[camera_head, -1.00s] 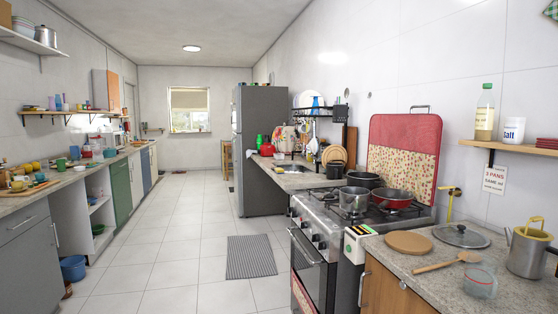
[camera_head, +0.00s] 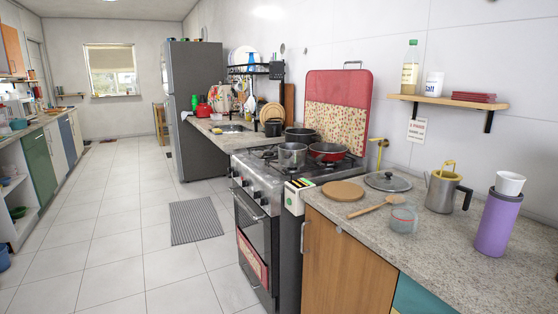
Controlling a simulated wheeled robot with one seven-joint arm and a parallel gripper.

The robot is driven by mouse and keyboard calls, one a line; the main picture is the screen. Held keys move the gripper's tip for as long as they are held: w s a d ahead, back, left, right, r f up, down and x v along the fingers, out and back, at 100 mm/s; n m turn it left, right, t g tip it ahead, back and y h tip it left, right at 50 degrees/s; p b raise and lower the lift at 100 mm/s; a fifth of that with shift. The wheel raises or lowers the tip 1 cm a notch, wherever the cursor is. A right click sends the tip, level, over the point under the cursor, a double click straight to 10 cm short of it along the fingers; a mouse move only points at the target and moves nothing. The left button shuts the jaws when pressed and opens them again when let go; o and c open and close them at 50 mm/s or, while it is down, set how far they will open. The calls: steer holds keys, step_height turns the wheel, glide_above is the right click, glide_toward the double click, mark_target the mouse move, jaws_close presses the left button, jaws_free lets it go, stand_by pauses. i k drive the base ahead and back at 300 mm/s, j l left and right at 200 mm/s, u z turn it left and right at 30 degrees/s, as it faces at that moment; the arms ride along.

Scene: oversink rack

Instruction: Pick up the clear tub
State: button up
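A small clear tub (camera_head: 403,220) with a see-through body stands on the near right granite counter. It is near the counter's front edge, just right of a wooden spoon (camera_head: 379,206). It looks like a measuring cup or small container; its contents are too small to tell. My gripper is not in view.
A round wooden board (camera_head: 343,191), a glass lid (camera_head: 388,182), a metal pot with a yellow item (camera_head: 442,190) and a purple tumbler (camera_head: 497,223) stand around the tub. The stove (camera_head: 268,190) with pots is to the left. The tiled floor (camera_head: 125,230) is mostly clear, with a grey mat (camera_head: 195,221).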

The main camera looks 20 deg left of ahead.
mark_target(215, 117)
steer(key=i+j+u, duration=0.8)
steer(key=i+u, duration=0.6)
steer(key=i, duration=3.6)
steer(key=i+j+z, duration=0.15)
steer(key=i, duration=0.4)
steer(key=i+j+z, duration=0.2)
steer(key=i, duration=0.35)
steer(key=i+j+z, duration=0.15)
steer(key=i, duration=0.4)
steer(key=i+l, duration=0.35)
steer(key=i+l+z, duration=0.1)
steer(key=i+l, duration=0.2)
steer(key=i, duration=0.3)
